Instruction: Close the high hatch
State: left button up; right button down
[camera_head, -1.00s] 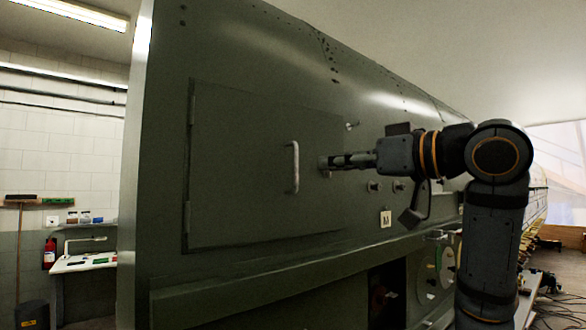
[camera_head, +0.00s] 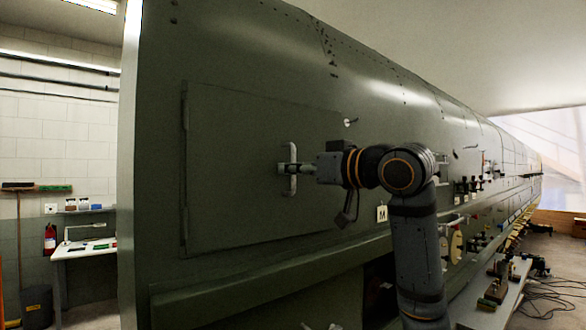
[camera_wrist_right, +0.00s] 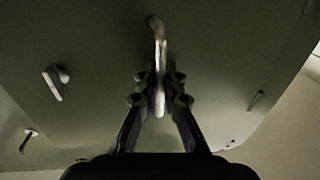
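The high hatch (camera_head: 235,140) is a flat dark green panel on the fuselage side. It looks about flush with the skin; a small gap would be hard to see. Its pale upright bar handle (camera_head: 292,152) is on the panel's right half, and the handle also shows in the right wrist view (camera_wrist_right: 159,45). My right gripper (camera_head: 292,168) is at the handle's middle, reaching in from the right. In the right wrist view its two fingers (camera_wrist_right: 160,92) lie close on either side of the bar and look closed on it. My left gripper is not in view.
The fuselage (camera_head: 400,120) runs back to the right. A ledge (camera_head: 270,268) juts out below the hatch. A small latch (camera_head: 350,122) sits right of the hatch. A bench with tools (camera_head: 505,295) stands low on the right; a white table (camera_head: 85,250) is at far left.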

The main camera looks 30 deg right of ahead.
dwell(0.4)
jog(key=shift+w+n+y, duration=0.4)
jog(key=shift+w+y, duration=0.3)
jog(key=shift+w, duration=0.05)
jog(key=c, duration=1.8)
grip_release()
jog(key=shift+d, duration=0.1)
jog(key=shift+o, duration=0.2)
jog(key=shift+s+d, duration=0.1)
jog(key=shift+s, duration=0.05)
jog(key=v, duration=0.7)
jog(key=shift+s+r, duration=0.1)
